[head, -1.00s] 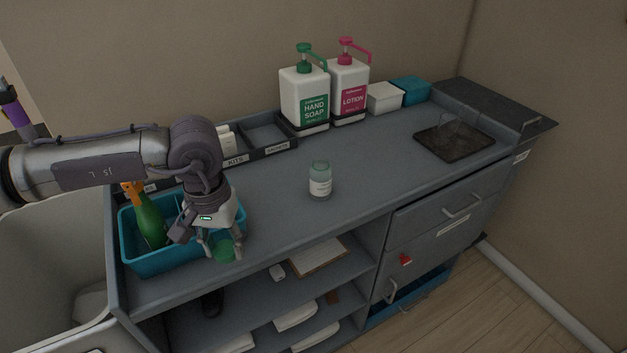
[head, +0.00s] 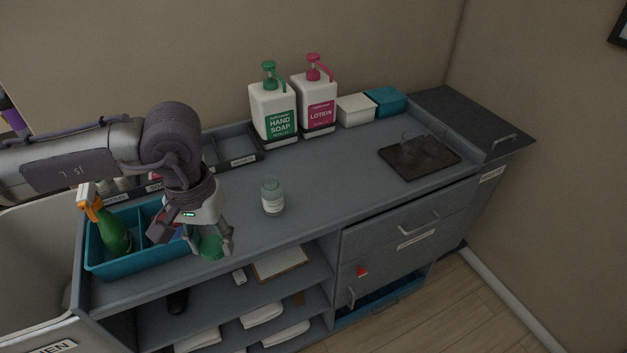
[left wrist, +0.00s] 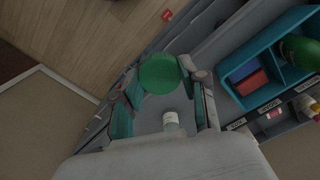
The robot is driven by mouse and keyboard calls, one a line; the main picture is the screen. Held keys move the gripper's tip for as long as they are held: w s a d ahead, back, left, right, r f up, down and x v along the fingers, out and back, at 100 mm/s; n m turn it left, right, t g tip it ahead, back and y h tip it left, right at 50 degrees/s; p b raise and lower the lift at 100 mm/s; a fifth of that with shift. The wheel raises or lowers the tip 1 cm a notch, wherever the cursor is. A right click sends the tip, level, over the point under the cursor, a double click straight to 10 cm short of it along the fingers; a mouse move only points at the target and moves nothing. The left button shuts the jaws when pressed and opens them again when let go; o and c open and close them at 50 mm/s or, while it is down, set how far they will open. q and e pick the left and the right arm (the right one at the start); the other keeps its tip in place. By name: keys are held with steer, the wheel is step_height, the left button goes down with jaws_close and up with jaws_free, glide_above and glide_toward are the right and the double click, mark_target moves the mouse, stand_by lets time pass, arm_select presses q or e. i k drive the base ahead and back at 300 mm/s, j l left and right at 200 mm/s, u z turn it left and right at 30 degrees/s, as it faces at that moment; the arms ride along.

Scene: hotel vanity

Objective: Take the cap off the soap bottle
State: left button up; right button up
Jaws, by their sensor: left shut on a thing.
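The white hand soap bottle (head: 273,113) stands upright at the back of the counter, its green pump top (head: 269,72) on it. My left gripper (head: 212,246) is shut on a green round thing (head: 208,247), held near the counter's front edge, right of the teal caddy. In the left wrist view the green thing (left wrist: 159,74) shows as a disc between the fingertips. My right gripper is not in view.
A teal caddy (head: 130,268) with a green spray bottle (head: 114,235) is at the left. A pink-topped lotion bottle (head: 319,103), a white box (head: 356,110) and a blue box (head: 385,101) stand along the back. A dark tray (head: 420,160) lies at right. The middle counter is mostly clear.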

mark_target(272, 191)
steer(key=i+l+u, duration=0.1)
steer(key=l, duration=0.25)
steer(key=i+l+u, duration=0.1)
steer(key=i+l, duration=0.45)
steer(key=l, duration=0.15)
steer(key=i+l+u, duration=0.2)
steer(key=i, duration=0.3)
steer(key=j, duration=0.1)
